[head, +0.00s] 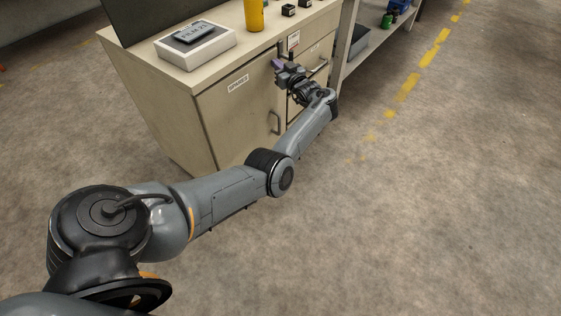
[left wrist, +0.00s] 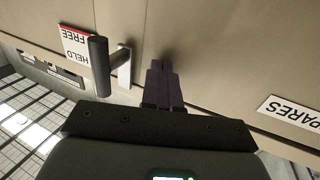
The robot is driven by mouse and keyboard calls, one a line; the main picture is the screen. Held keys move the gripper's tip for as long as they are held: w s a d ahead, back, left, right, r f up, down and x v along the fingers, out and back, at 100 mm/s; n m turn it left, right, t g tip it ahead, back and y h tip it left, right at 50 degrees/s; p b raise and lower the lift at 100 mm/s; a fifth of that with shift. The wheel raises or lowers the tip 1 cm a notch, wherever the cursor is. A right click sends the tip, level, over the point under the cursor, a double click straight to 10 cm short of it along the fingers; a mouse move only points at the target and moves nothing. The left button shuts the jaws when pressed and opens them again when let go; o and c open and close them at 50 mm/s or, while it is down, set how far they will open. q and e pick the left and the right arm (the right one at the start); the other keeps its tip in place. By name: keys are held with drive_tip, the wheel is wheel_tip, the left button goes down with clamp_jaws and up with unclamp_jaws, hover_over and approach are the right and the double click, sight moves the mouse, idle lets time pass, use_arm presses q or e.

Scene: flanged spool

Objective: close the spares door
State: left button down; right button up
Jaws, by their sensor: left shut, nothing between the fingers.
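The spares door (head: 235,115) is the tan front panel of the cabinet, with a SPARES label (head: 238,83) and a grey bar handle (head: 275,123). It looks flush or nearly flush with the cabinet front; a small gap cannot be ruled out. My left gripper (head: 278,64) is at the door's upper right edge, shut and empty. In the left wrist view its dark purple fingers (left wrist: 162,86) point at the panel beside a seam; whether they touch it is unclear. The SPARES label (left wrist: 297,113) shows there upside down. My right gripper is out of view.
A dark lever (left wrist: 98,66) sticks out near a HELD/FREE tag (left wrist: 74,42), close beside the left fingers. The cabinet top (head: 215,70) carries a grey box, a yellow cylinder (head: 254,15) and small black blocks. A shelf stands right; the floor in front is clear.

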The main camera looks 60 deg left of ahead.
use_arm(q)
drive_tip(key=shift+s+a+f, duration=0.15)
drive_tip(key=shift+s+a, duration=0.1)
drive_tip(key=shift+a, duration=0.55)
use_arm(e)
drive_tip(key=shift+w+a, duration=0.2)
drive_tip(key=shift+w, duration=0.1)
use_arm(q)
drive_tip(key=shift+f, duration=0.1)
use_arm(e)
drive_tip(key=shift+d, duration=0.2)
use_arm(q)
drive_tip(key=shift+d, duration=0.15)
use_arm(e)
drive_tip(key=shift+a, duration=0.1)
